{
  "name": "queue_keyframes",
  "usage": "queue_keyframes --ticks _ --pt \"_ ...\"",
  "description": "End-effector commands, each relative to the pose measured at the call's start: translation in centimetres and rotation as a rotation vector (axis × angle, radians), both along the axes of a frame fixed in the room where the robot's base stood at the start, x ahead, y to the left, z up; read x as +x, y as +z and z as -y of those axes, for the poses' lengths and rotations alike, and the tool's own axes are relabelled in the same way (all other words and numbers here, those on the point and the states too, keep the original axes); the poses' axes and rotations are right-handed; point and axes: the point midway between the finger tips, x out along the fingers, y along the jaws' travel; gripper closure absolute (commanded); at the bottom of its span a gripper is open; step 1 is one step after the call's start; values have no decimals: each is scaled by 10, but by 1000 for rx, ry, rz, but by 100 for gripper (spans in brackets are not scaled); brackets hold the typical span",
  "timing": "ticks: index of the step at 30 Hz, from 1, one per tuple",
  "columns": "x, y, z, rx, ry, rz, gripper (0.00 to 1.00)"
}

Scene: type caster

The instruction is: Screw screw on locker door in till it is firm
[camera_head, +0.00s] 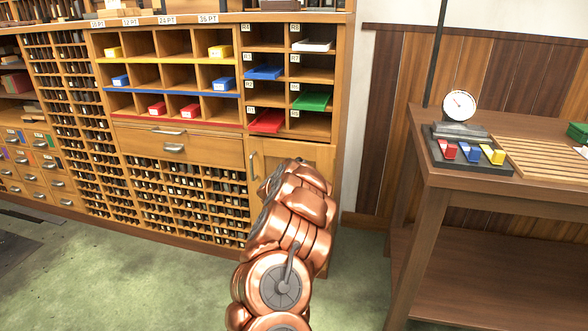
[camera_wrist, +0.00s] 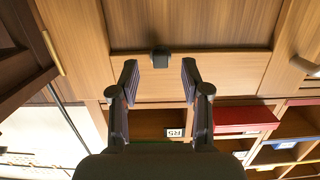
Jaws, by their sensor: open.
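The locker door (camera_wrist: 205,30) is a light wood panel, seen close up in the wrist view. In the head view its upper part (camera_head: 300,152) shows below the red tray, right of the drawer. A small dark block-like piece (camera_wrist: 160,58), which looks like the screw, sits at the edge of the door's inner panel. My gripper (camera_wrist: 160,76) is open and empty, with one fingertip on each side of this piece in the picture. I cannot tell whether the fingers reach around it or stop short. In the head view my copper arm hides the gripper and the screw.
Cubbyholes sit above the door, holding a red tray (camera_head: 267,121), a blue tray (camera_head: 264,72) and a green tray (camera_head: 312,101). A metal handle (camera_head: 253,165) is at the door's left. A wooden table (camera_head: 440,180) with a dial gauge (camera_head: 459,106) stands right. Green floor lies between.

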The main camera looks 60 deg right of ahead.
Motion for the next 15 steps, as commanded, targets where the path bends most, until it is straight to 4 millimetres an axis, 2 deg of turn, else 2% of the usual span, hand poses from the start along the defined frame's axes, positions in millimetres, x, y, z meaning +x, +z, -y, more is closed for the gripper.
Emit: queue_keyframes --ticks 6,15 --pt "5 -4 13 -1 0 -2 53" --pt "8 -2 18 0 2 2 53"
